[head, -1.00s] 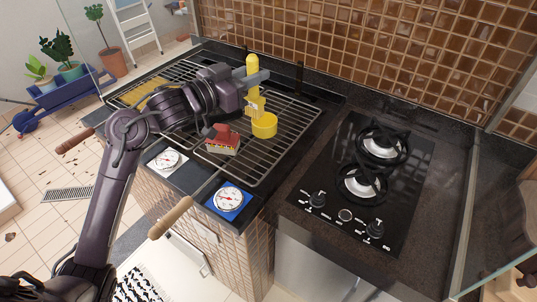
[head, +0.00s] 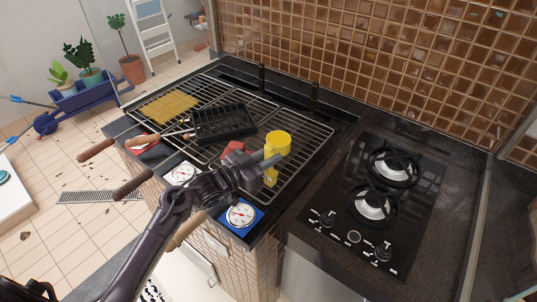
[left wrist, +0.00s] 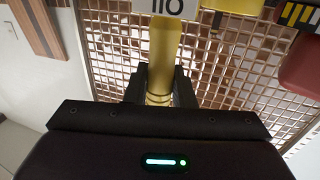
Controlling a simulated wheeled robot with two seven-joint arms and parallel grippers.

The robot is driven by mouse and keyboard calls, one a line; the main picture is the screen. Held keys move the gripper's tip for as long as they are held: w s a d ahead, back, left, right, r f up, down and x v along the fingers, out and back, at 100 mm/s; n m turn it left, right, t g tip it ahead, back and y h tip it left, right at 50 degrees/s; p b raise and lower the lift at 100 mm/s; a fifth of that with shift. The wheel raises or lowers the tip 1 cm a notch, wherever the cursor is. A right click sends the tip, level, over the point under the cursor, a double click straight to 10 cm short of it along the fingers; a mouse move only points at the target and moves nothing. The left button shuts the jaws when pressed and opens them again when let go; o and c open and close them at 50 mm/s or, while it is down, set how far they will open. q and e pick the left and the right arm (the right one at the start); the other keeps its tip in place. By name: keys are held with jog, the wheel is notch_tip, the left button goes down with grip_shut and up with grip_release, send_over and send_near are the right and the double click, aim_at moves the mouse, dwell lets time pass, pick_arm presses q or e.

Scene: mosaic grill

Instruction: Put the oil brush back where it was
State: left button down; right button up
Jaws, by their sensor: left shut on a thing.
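My left gripper (head: 268,167) is shut on the yellow oil brush (head: 271,177) near the front of the grill. In the left wrist view the brush's yellow handle (left wrist: 161,65) stands between the two black fingers, with a white label (left wrist: 172,6) beyond it. The yellow cup (head: 278,143) stands on the grill rack just behind the gripper. Part of the brush is hidden by my gripper in the head view. My right gripper is not in view.
A black grill pan (head: 224,123) and a yellow mesh (head: 170,106) are on the rack (head: 310,131). Dials, including a blue-framed one (head: 241,214), line the front edge. A gas hob (head: 376,200) is to the right.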

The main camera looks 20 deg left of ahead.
pick_arm(q)
jog(key=shift+f, duration=0.2)
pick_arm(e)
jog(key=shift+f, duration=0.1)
pick_arm(q)
jog(key=c, duration=1.6)
grip_release()
jog(key=shift+c, duration=0.2)
jog(key=o, duration=0.4)
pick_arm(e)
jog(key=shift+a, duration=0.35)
pick_arm(q)
jog(key=shift+r, duration=0.25)
jog(key=b+v, duration=0.3)
jog(key=v, duration=0.9)
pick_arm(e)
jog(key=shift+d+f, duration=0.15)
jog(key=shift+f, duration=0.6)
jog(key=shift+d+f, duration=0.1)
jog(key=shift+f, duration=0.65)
pick_arm(q)
jog(key=shift+f, duration=0.1)
